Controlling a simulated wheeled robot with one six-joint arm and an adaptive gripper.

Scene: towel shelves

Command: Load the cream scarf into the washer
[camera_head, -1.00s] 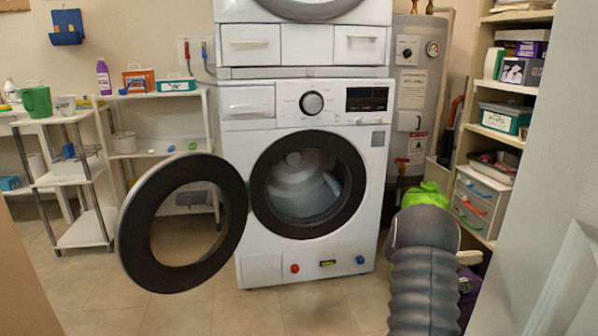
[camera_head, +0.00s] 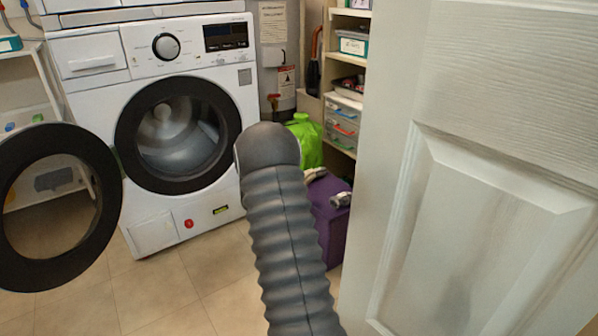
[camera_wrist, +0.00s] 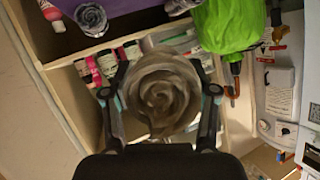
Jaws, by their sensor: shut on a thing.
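The white washer (camera_head: 225,95) stands at the left in the head view, and its round opening shows a grey drum (camera_head: 178,135). Its round door with a dark ring (camera_head: 105,205) is swung open to the left. In the wrist view my gripper (camera_wrist: 165,95) is shut on a rolled-up cloth scarf (camera_wrist: 160,88), which looks grey-brown in this light. The fingers press on it from both sides. In the head view my arm reaches toward the area right of the washer, and the gripper and scarf are hidden behind it.
A white panelled door (camera_head: 490,150) fills the right side, close by. A purple box (camera_head: 330,235) with greyish items on top and a bright green bag (camera_head: 308,140) stand right of the washer, before a shelf unit (camera_head: 344,70). Tiled floor (camera_head: 165,285) in front of the washer is clear.

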